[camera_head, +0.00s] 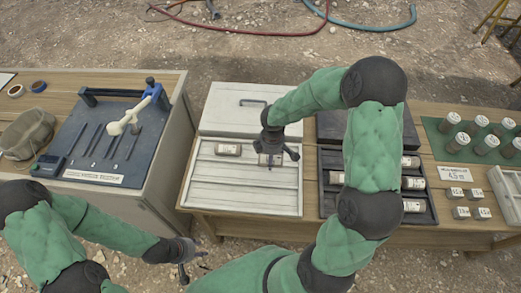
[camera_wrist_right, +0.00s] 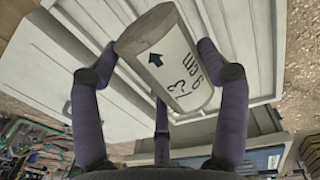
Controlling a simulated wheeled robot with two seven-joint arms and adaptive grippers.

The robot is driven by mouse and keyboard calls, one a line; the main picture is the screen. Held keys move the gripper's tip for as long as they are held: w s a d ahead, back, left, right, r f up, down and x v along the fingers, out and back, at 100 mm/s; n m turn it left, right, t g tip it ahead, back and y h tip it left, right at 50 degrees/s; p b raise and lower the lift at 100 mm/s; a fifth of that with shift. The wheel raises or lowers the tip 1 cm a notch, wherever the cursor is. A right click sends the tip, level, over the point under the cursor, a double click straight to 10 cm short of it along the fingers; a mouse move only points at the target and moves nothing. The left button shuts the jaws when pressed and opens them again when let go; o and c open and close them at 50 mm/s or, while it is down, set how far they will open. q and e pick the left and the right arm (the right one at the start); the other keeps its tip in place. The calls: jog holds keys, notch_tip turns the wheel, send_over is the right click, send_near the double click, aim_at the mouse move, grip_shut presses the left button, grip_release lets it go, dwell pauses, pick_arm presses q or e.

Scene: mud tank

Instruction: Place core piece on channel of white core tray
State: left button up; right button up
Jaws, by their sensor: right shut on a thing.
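The white core tray (camera_head: 240,200) lies on the wooden table in the head view, with long parallel channels. One pale core piece (camera_head: 228,149) lies in its far channel, left of my right gripper. My right gripper (camera_head: 271,160) is over the tray's far right part, shut on another core piece (camera_wrist_right: 170,58). In the right wrist view this piece is a grey cylinder with a black arrow and handwriting, tilted between the fingers. Whether it touches the tray cannot be told. My left gripper (camera_head: 187,262) hangs empty at the front, left of the tray, fingers apart.
The tray's white lid (camera_head: 225,108) stands behind it. A dark tray (camera_head: 427,212) with several core pieces is to the right, partly hidden by my right arm. The near channels are bare.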

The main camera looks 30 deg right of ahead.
jog(key=w+d+f, duration=0.1)
jog(key=w+f, duration=0.1)
jog(key=w, duration=0.1)
jog(key=w+d+f+b, duration=0.1)
jog(key=w+d+f, duration=0.1)
jog(key=w+f, duration=0.1)
jog(key=w+d+f+b, duration=0.1)
jog(key=w+f, duration=0.1)
jog(key=shift+w+d+f, duration=0.25)
jog(key=shift+w+d, duration=0.1)
jog(key=shift+w, duration=0.05)
jog(key=shift+w+d+f, duration=0.2)
jog(key=shift+w+f, duration=0.1)
jog(key=shift+f, duration=0.2)
jog(key=shift+f+b, duration=0.65)
jog(key=shift+f, duration=0.85)
jog(key=shift+f, duration=0.1)
jog(key=o, duration=1.6)
